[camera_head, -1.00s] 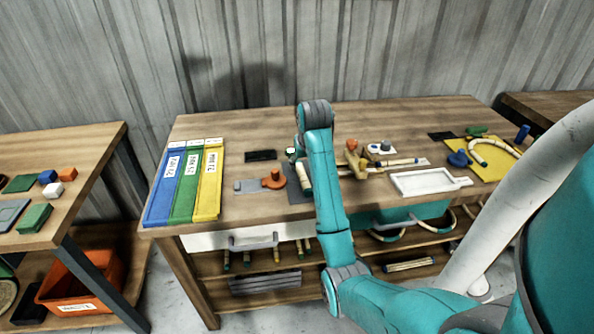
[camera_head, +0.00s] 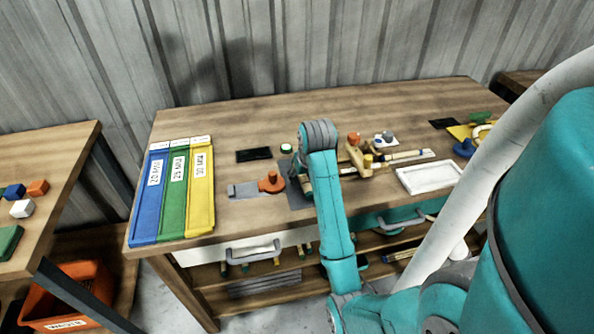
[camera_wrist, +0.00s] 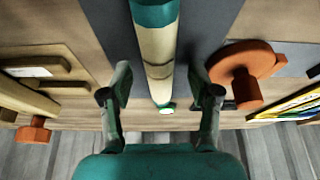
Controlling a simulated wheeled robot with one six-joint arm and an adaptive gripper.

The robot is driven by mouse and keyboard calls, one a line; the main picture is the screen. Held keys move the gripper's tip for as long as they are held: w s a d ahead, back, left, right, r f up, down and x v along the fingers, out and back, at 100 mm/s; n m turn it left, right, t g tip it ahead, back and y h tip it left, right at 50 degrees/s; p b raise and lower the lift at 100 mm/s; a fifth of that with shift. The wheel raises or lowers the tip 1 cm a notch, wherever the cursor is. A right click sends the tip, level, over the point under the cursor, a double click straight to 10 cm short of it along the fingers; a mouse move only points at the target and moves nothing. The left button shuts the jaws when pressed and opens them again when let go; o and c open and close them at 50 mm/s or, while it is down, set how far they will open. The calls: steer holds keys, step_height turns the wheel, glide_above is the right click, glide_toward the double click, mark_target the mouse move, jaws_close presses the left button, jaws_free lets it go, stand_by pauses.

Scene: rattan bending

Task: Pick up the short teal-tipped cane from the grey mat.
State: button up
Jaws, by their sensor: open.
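The short cane (camera_wrist: 157,50) is pale with dark bands and a teal tip, and lies on the grey mat (camera_wrist: 205,28) in the wrist view. My gripper (camera_wrist: 161,88) is open, with one finger on each side of the cane and gaps between them and it. In the head view the mat (camera_head: 297,197) shows left of my arm, and part of the cane (camera_head: 307,189) shows beside it. My arm hides the rest of the cane and my gripper there.
An orange clamp-like piece (camera_head: 271,182) sits just left of the mat. A wooden jig (camera_head: 357,158) and a white tray (camera_head: 428,177) stand to the right. Blue (camera_head: 151,198), green and yellow trays lie at the left. The back of the bench is mostly clear.

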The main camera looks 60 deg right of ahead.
steer(key=shift+f, duration=0.15)
jaws_close()
steer(key=shift+w+d, duration=0.1)
stand_by(0.4)
